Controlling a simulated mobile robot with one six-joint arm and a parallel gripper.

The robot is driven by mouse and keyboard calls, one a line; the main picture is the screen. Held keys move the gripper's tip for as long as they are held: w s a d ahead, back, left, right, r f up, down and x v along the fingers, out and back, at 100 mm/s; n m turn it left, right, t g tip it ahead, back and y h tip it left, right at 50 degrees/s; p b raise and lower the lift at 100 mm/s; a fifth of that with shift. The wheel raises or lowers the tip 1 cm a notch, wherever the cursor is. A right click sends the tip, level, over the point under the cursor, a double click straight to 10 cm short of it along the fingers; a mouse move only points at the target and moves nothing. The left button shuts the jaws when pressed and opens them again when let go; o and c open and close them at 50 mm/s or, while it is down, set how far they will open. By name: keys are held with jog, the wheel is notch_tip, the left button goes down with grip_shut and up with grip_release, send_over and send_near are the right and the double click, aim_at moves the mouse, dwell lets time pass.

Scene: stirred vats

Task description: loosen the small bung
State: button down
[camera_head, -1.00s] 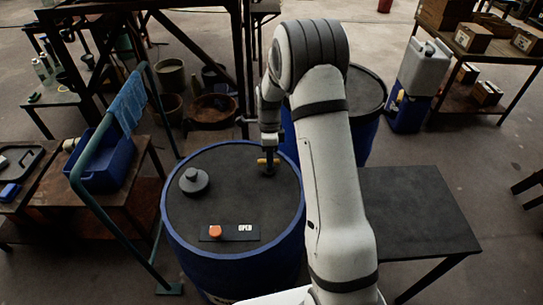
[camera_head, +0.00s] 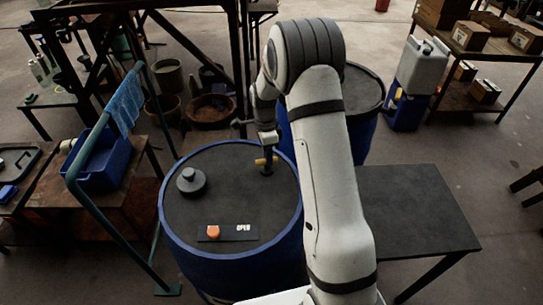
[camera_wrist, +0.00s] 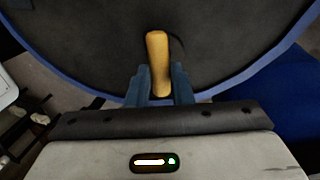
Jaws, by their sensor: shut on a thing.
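A blue drum (camera_head: 180,242) with a dark lid stands in front of me. My gripper (camera_head: 266,156) points down over the back right part of the lid. It is shut on a yellow handle (camera_head: 261,162), with a small dark piece under it at the lid. I take this dark piece for the small bung (camera_head: 266,171); its edge is hard to make out. In the wrist view the yellow handle (camera_wrist: 157,48) lies between the two blue-grey fingers of my gripper (camera_wrist: 159,78) and sticks out beyond them. The lid fills the background there.
A larger dark grey bung (camera_head: 191,181) sits at the lid's left. A plate with an orange knob (camera_head: 213,232) and the word OPEN lies at the front. A green rail (camera_head: 110,215) stands left, a dark table (camera_head: 420,210) right, and another drum (camera_head: 366,92) behind.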

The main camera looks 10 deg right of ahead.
jog(key=n, duration=0.1)
jog(key=n+b, duration=0.1)
jog(key=n, duration=0.2)
jog(key=shift+a+f+n+h, duration=0.1)
jog(key=shift+a+n+h, duration=0.2)
jog(key=shift+a+h, duration=0.1)
jog(key=n+b, duration=0.1)
jog(key=n, duration=0.2)
jog(key=shift+n+t+h+b, duration=0.3)
jog(key=shift+b, duration=0.1)
jog(key=n+b, duration=0.1)
jog(key=n, duration=0.2)
jog(key=shift+s+a+n, duration=0.1)
jog(key=shift+n, duration=0.2)
jog(key=shift+n+t+h+b, duration=0.4)
jog(key=shift+n+t+b, duration=0.15)
jog(key=shift+n, duration=1.25)
jog(key=shift+s, duration=0.1)
jog(key=c, duration=1.3)
grip_release()
